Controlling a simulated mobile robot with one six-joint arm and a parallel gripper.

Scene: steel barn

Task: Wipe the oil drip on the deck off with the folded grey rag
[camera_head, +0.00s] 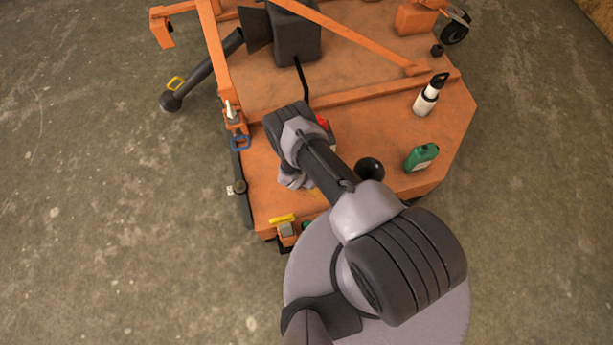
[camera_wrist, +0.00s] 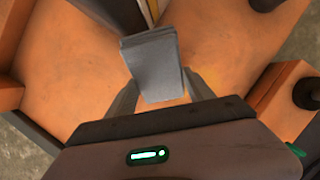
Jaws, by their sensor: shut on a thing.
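The folded grey rag (camera_wrist: 154,65) stands out between the fingers of my gripper (camera_wrist: 160,92) in the wrist view, with its layered edge at the top. My gripper is shut on it, with one finger on each side. The orange deck (camera_wrist: 80,55) lies beyond the rag in the wrist view, and its broad surface shows in the head view (camera_head: 395,115). I cannot tell from the wrist view whether the rag touches the deck. In the head view my arm hides the rag and the fingertips. I cannot make out the oil drip in either view.
A black ball-shaped knob (camera_head: 369,169) is close beside my arm. A yellow-handled part (camera_head: 283,218) is at the front edge. Orange rails cross the far deck.

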